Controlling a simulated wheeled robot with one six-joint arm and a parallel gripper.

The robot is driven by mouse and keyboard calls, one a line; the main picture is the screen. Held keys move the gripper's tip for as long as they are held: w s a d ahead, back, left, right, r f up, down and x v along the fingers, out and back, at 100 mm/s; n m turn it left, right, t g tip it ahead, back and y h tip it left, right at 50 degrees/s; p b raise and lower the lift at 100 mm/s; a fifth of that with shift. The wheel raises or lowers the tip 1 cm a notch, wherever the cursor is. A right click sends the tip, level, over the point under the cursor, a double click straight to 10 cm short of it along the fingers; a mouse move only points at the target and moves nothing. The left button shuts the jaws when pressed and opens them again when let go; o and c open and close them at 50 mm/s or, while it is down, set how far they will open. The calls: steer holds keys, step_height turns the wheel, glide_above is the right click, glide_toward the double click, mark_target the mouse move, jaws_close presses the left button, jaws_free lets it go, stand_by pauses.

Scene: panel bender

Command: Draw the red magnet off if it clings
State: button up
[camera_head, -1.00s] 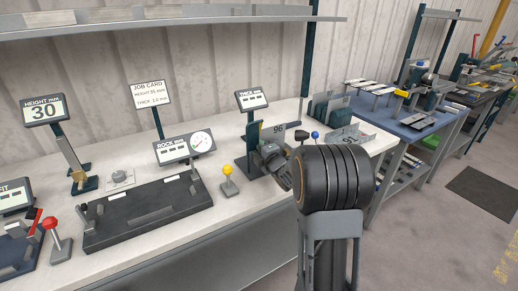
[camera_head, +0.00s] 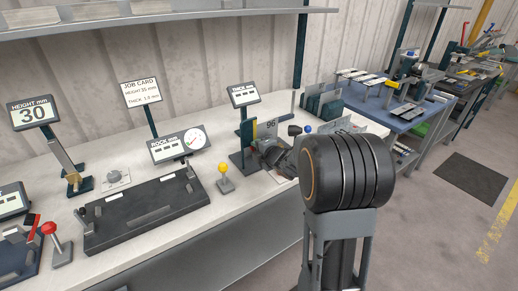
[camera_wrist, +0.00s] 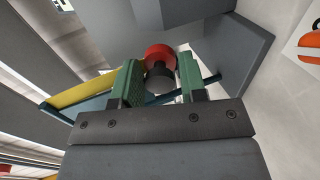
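The red magnet (camera_wrist: 160,54), a red disc with a black round part, sits between the two green fingers of my gripper (camera_wrist: 161,80) in the wrist view. The fingers lie close along both its sides and appear to press on it. In the head view my gripper (camera_head: 272,152) is at the thickness gauge stand (camera_head: 246,136), beside a grey plate marked 96 (camera_head: 268,128). The magnet is hidden there. Whether it touches the grey metal behind it cannot be told.
A yellow-knobbed lever (camera_head: 224,178) stands left of my gripper. A dark rock gauge base (camera_head: 145,208) lies farther left on the bench. A blue-knobbed lever (camera_head: 308,129) and dark plate holders (camera_head: 322,102) are at the right. An orange-handled tool (camera_wrist: 310,46) shows in the wrist view.

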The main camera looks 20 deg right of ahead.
steer(key=shift+o, duration=0.7)
steer(key=shift+s+d, duration=0.1)
steer(key=shift+s, duration=0.1)
steer(key=v, duration=1.3)
steer(key=shift+s+p, duration=0.2)
steer(key=shift+p, duration=0.15)
steer(key=shift+r, duration=0.15)
